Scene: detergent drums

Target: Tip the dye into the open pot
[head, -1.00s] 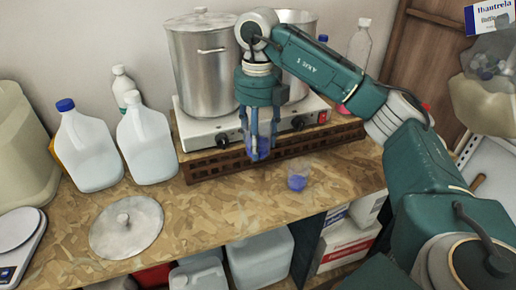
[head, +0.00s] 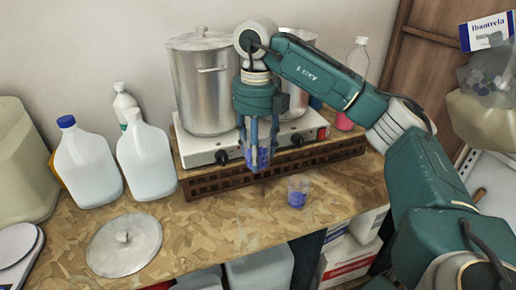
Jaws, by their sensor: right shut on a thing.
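My right gripper (head: 258,152) points down in front of the hot plate and is shut on a small clear cup with blue dye (head: 259,160). The held cup looks upright, above the bench and apart from the pots; the fingers hide part of it. The open pot (head: 299,98) stands on the right of the hot plate, mostly hidden behind my right gripper and arm. A second small clear cup with blue in it (head: 297,193) stands on the bench, right of and below the held cup. My left gripper is out of view.
A lidded steel pot (head: 203,90) stands on the white hot plate (head: 205,152), on a brown slatted stand (head: 215,183). A loose lid (head: 124,246) lies at front left. White jugs (head: 87,165) stand left; a clear bottle (head: 358,58) stands behind right. The front middle bench is clear.

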